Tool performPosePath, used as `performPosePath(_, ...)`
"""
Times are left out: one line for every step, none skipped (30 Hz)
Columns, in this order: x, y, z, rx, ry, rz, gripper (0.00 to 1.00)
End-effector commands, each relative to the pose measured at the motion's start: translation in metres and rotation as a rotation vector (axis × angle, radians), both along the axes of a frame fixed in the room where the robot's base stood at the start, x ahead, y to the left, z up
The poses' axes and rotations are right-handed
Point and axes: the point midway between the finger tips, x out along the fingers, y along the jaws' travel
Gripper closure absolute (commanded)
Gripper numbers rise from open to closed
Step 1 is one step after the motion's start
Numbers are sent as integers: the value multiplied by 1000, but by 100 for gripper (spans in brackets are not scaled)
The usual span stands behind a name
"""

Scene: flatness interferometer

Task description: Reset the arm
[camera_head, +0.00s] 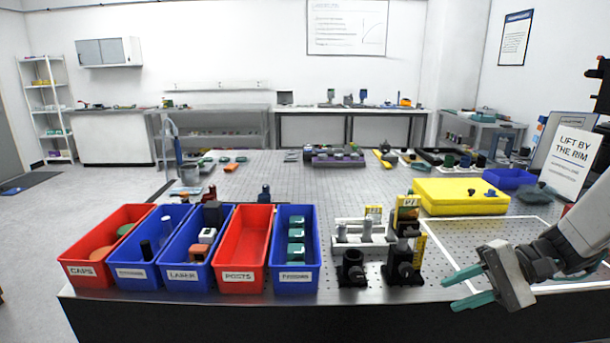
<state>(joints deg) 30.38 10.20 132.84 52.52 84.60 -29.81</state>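My gripper (466,288) is at the lower right, reaching in from the right edge over the front of the perforated table (300,185). Its two teal fingers are spread apart with nothing between them, so it is open and empty. It points left, to the right of the black post mounts. My arm (585,232) runs from the gripper up to the right edge; the rest of it is cut off by the frame.
Red and blue bins (245,250) line the table's front left. Black post mounts (404,262) stand left of my gripper. A yellow case (460,196) lies behind it. A "LIFT BY THE RIM" sign (572,158) stands at right. A white-outlined area (500,235) looks mostly bare.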

Motion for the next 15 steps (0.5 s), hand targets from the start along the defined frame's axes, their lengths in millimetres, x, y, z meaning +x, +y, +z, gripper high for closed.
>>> performPosePath(-15,7,3,-71,28,44,68)
performPosePath(-24,10,4,-114,47,66,68)
performPosePath(-37,13,5,-178,69,98,68)
performPosePath(-47,15,6,-230,83,122,68)
performPosePath(-56,16,7,-283,94,144,68)
performPosePath(-69,18,9,-360,103,173,68)
performPosePath(-78,18,10,-417,106,192,68)
performPosePath(-87,18,12,-474,106,211,68)
performPosePath(-98,17,15,-551,99,234,68)
performPosePath(-105,16,17,-605,92,248,68)
performPosePath(-112,15,19,-662,80,261,68)
performPosePath(-121,13,22,-732,60,276,68)
performPosePath(-127,11,25,-783,42,287,68)
performPosePath(-132,10,28,-831,19,297,68)
performPosePath(-139,8,32,-893,-13,310,68)
